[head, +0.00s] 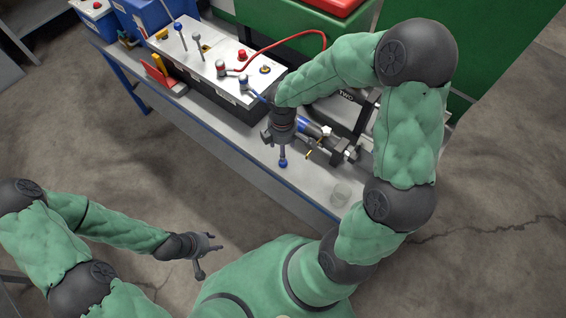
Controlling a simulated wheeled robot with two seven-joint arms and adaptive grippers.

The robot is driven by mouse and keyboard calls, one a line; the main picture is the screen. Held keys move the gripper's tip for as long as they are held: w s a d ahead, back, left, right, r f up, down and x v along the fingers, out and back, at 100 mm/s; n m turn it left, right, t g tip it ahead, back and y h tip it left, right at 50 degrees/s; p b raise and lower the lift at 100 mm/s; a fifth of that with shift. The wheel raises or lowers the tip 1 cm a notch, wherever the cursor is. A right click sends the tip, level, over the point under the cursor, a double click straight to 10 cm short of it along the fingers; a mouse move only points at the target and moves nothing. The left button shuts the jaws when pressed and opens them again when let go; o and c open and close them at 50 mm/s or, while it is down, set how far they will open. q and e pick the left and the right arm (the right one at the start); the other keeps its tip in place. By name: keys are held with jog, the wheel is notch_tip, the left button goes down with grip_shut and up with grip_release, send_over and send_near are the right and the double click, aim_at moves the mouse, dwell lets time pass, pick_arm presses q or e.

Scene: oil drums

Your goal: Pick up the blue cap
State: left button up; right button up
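A small blue cap-like piece (283,163) shows on the grey bench top (262,150), directly below my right gripper (281,149). The gripper points down, and a slim grey part of it overlaps or meets the blue piece. I cannot tell whether they touch, or whether the fingers are closed on it. My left gripper (209,257) is low at the lower left, off the bench, with its fingers spread and nothing between them.
A white-topped control box (215,62) with levers, a red cable (290,37) and a blue-ended plug (244,82) stands behind. A blue cylinder and black clamp-like device (345,150) lie right of the gripper. A clear cup-like object (341,193) stands near the bench's right end.

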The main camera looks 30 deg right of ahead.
notch_tip(320, 180, down, 5)
jog(key=shift+r+b, duration=0.2)
jog(key=shift+b, duration=0.65)
jog(key=shift+w+d+f+b, duration=0.1)
jog(key=shift+f+b, duration=0.65)
jog(key=shift+f, duration=0.55)
jog(key=shift+w+d+f+b, duration=0.1)
jog(key=shift+f+b, duration=0.65)
jog(key=shift+f, duration=0.5)
jog(key=c, duration=0.9)
